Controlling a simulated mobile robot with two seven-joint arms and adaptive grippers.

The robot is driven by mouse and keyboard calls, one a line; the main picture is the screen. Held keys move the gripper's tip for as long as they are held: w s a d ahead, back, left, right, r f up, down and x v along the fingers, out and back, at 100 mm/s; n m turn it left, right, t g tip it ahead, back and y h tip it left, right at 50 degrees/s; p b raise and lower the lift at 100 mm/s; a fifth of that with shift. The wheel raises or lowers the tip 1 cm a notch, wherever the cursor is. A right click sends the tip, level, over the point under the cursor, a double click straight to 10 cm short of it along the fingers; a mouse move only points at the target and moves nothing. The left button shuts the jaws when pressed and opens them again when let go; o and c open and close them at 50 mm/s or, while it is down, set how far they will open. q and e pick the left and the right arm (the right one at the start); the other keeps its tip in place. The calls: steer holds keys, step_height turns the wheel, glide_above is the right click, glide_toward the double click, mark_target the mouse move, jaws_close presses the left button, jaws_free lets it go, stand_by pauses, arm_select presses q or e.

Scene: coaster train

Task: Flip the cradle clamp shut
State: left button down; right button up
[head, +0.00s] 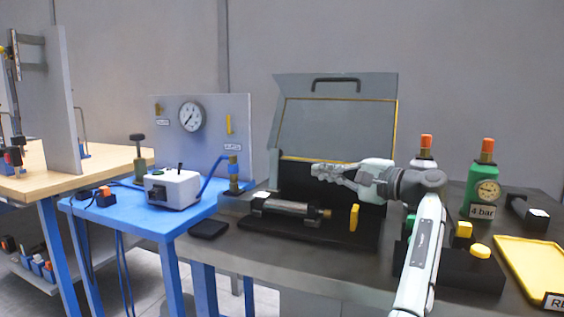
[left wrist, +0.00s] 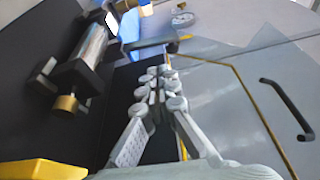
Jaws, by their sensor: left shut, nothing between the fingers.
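A metal cylinder (head: 285,208) with a brass end lies in a black cradle (head: 258,204) on the dark bench. It also shows at the upper left of the left wrist view (left wrist: 90,48). A yellow tab (head: 354,217), apparently the clamp handle, stands upright just right of the brass end. A yellow piece (left wrist: 40,170) at the lower left of the left wrist view may be the same tab. My left gripper (head: 316,172) is shut and empty, pointing left above and behind the cylinder, apart from it. My right gripper is in neither view.
A clear guard panel (head: 283,120) with a black handle stands raised behind the cradle. Green bottle (head: 482,190), yellow tray (head: 535,268) and yellow knobs are at the right. A blue table (head: 150,222) with a white box (head: 172,188) and gauge panel (head: 230,120) is left.

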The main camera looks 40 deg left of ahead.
mark_target(288, 163)
arm_select(q)
steer(key=shift+w+a, duration=0.3)
steer(key=shift+a, duration=0.05)
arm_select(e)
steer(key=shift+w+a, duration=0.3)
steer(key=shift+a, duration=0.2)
arm_select(q)
steer(key=shift+r, duration=0.1)
steer(key=shift+a, duration=0.25)
steer(key=a, duration=0.3)
steer(key=a+b, duration=0.1)
steer(key=a, duration=0.2)
steer(key=w+a, duration=0.1)
steer(key=a, duration=0.1)
steer(key=shift+a+f, duration=0.2)
steer(key=shift+a, duration=0.55)
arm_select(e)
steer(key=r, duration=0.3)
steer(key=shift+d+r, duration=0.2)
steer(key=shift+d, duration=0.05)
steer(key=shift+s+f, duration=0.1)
